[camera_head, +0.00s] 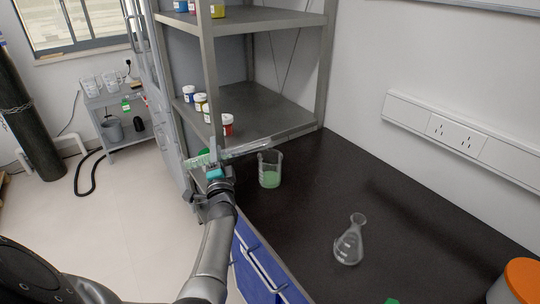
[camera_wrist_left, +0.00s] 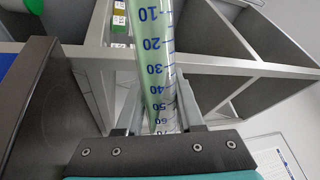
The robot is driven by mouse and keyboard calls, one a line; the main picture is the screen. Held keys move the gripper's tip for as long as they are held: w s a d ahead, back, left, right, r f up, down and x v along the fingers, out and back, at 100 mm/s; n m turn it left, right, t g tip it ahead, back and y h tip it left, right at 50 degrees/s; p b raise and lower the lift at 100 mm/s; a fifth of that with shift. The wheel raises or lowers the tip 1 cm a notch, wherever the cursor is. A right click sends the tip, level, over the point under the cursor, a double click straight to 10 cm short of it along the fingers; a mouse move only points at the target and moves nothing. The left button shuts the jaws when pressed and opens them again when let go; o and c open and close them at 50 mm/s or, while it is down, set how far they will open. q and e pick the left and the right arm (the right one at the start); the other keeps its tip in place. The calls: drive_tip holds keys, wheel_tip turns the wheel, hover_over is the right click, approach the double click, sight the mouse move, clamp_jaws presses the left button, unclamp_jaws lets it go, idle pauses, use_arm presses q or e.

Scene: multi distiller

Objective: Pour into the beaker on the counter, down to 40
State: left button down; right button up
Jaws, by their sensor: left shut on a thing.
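My left gripper (camera_head: 214,172) is shut on a clear graduated cylinder (camera_head: 236,152), tipped close to horizontal. The cylinder's right end is above and close to the beaker (camera_head: 270,170) on the dark counter. The beaker is upright, with pale green liquid in its lower part. In the left wrist view the cylinder (camera_wrist_left: 153,60) lies between the fingers (camera_wrist_left: 158,115), with blue marks from 10 to about 70. Green liquid lies slanted along its left side and thins out around the 50 to 60 marks. Whether a stream is falling cannot be told. My right gripper is not in view.
An empty conical flask (camera_head: 349,245) stands on the counter (camera_head: 300,215) to the right. An orange-lidded container (camera_head: 520,281) is at the lower right corner. A grey shelf (camera_head: 250,104) with small jars rises behind the cylinder. The counter's middle is clear.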

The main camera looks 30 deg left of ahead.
use_arm(q)
drive_tip(key=shift+s+a+r+m+p, duration=0.1)
drive_tip(key=shift+r+m+p, duration=0.4)
drive_tip(key=shift+r+p, duration=0.15)
idle(0.7)
drive_tip(key=shift+r+m+t+p, duration=0.2)
drive_tip(key=shift+m+t+p, duration=0.15)
drive_tip(key=shift+m, duration=0.35)
idle(1.6)
drive_tip(key=f+n+b, duration=0.1)
drive_tip(key=b, duration=0.1)
drive_tip(key=f+n+g+b, duration=0.1)
drive_tip(key=f+n+b, duration=0.1)
drive_tip(key=shift+w+d+f, duration=0.1)
drive_tip(key=shift+w+d, duration=0.1)
drive_tip(key=shift+n, duration=0.3)
drive_tip(key=shift+w+d+n+g+y, duration=0.2)
drive_tip(key=shift+n+g+y, duration=0.15)
drive_tip(key=shift+n, duration=0.55)
drive_tip(key=shift+w+d+r+n+g+p, duration=0.25)
drive_tip(key=shift+w+d+n+g+p, duration=0.65)
drive_tip(key=shift+n, duration=1.45)
drive_tip(key=shift+w+d+r+n+g+p, duration=0.35)
drive_tip(key=shift+n+p, duration=1.1)
drive_tip(key=shift+n, duration=0.95)
drive_tip(key=shift+w+d+r+n+g+p, duration=0.2)
drive_tip(key=shift+w+d+n+g+p, duration=0.7)
drive_tip(key=shift+n, duration=1.45)
